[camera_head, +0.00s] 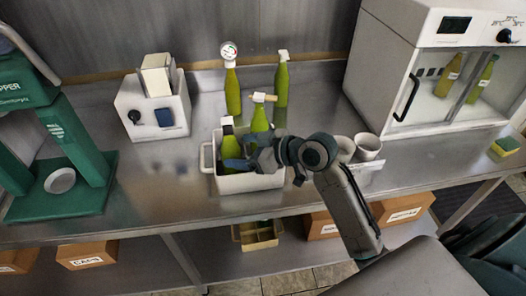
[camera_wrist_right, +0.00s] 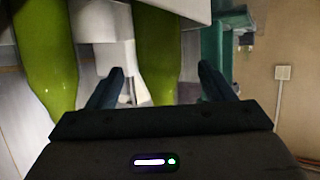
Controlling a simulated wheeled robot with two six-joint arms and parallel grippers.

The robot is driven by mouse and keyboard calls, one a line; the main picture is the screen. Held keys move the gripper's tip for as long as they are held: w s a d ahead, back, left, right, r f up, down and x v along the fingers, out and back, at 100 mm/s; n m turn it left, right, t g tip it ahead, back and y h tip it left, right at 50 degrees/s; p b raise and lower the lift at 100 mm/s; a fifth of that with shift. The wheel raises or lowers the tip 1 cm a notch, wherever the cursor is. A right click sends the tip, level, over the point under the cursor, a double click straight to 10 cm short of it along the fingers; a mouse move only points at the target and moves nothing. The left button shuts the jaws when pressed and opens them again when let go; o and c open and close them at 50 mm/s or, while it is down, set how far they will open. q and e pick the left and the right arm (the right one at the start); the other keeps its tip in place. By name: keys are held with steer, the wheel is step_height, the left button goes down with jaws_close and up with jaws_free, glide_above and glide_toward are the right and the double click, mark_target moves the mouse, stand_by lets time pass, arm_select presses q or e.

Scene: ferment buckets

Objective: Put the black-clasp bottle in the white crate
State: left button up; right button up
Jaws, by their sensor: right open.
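The black-clasp bottle (camera_head: 229,146), green with a dark top, stands upright inside the white crate (camera_head: 250,183), at its left side. My right gripper (camera_head: 236,163) reaches in from the right, low over the crate, and hides part of the bottles. Its jaws are open. In the right wrist view a green bottle (camera_wrist_right: 157,55) shows between the spread fingers, and another green bottle (camera_wrist_right: 45,60) is left of them. My left gripper is not in view.
White cups (camera_head: 368,147) stand right of the crate. A white cabinet (camera_head: 420,80) is at the right, a green press (camera_head: 75,160) at the left.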

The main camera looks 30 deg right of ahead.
steer(key=v, duration=0.6)
steer(key=shift+b, duration=0.45)
steer(key=shift+r, duration=0.15)
steer(key=shift+s+d, duration=0.1)
